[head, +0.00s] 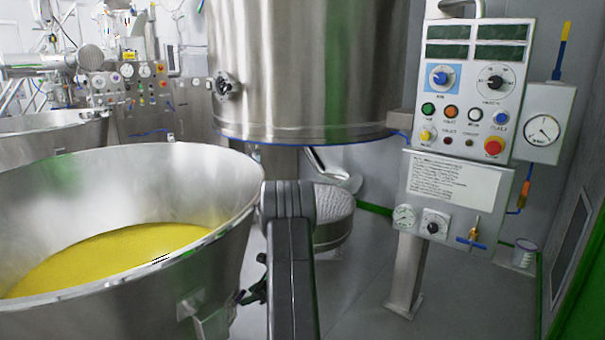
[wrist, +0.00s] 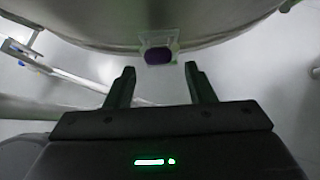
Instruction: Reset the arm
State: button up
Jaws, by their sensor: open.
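My gripper (wrist: 160,83) shows in the wrist view with its two dark fingers apart and nothing between them. Beyond the fingertips is the curved wall of a metal vessel (wrist: 95,25), with a small bracket holding a dark purple piece (wrist: 158,55). I cannot tell whether the fingers touch the vessel; a gap shows between them and the bracket. In the head view my dark arm (head: 292,250) stands upright in the lower middle, beside the steel bowl. A small dark part low on the bowl's right side may be my gripper, but it is mostly hidden.
A large steel bowl (head: 215,175) with yellow powder (head: 110,255) fills the left. A big steel drum (head: 305,70) hangs behind. A control panel (head: 470,90) stands on a post at right. Grey floor (head: 365,290) is open at centre right.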

jog(key=v, duration=0.7)
jog(key=b+x, duration=0.1)
jog(key=x, duration=1.2)
jog(key=shift+a+f, duration=0.15)
jog(key=shift+f, duration=0.3)
jog(key=shift+d+y+b, duration=0.25)
jog(key=shift+y+b, duration=0.35)
jog(key=shift+b, duration=0.65)
jog(key=shift+s+d+f+t+y+b, duration=0.2)
jog(key=shift+f+t+y+b, duration=0.65)
jog(key=shift+y+b, duration=2.15)
jog(key=shift+d+f+t+y+b, duration=0.25)
jog(key=shift+f+t+y+b, duration=0.55)
jog(key=shift+y+b, duration=2.15)
jog(key=shift+s+d+f+t+y+b, duration=0.1)
jog(key=shift+d+f+t+y+b, duration=0.25)
jog(key=shift+f+y+b, duration=2.5)
notch_tip(320, 180, up, 3)
jog(key=h+b, duration=0.2)
jog(key=shift+a+r+b, duration=0.15)
jog(key=shift+b, duration=0.25)
